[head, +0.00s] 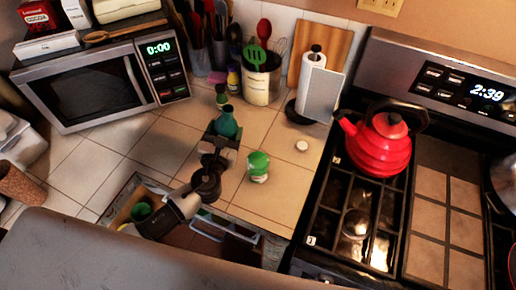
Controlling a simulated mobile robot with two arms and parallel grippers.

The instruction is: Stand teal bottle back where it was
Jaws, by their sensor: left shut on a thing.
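The teal bottle (227,122) is upright over the tiled counter, left of the middle of the head view. My left gripper (221,138) is shut on it from the near side, with my arm coming up from the lower left. The gripper hides the bottle's lower part, so I cannot tell whether its base touches the counter. My right gripper is not in view.
A green-topped jar (258,166) stands just right of the gripper. A small dark green bottle (221,95) and a utensil crock (261,80) stand behind. A red kettle (376,145) is on the stove. An open drawer (125,205) is below the counter edge.

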